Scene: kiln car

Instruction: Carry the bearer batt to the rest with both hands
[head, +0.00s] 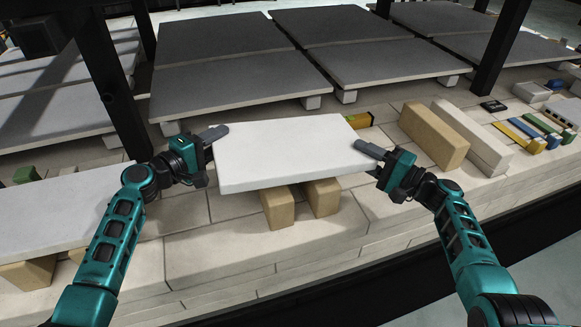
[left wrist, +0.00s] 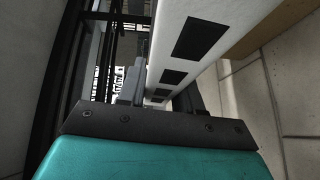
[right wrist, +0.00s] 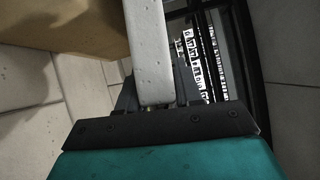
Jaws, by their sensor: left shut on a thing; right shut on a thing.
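The bearer batt (head: 285,150) is a pale, flat slab in the middle of the head view, roughly level. My left gripper (head: 208,154) is shut on its left end. My right gripper (head: 374,160) is shut on its right end. Two tan blocks, one on the left (head: 277,210) and one on the right (head: 322,198), stand under the batt's front part; I cannot tell whether it touches them. A pale slab edge with dark rectangles (left wrist: 188,70) shows in the left wrist view. A pitted pale edge (right wrist: 150,50) shows in the right wrist view. I cannot tell which thing is the rest.
A tan block (head: 433,135) and a white block (head: 471,140) stand at right. Coloured bars (head: 535,128) lie beyond them. Grey slabs (head: 225,80) on supports fill the back. Dark posts (head: 497,50) rise behind. Another pale slab (head: 60,212) lies at left on blocks.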

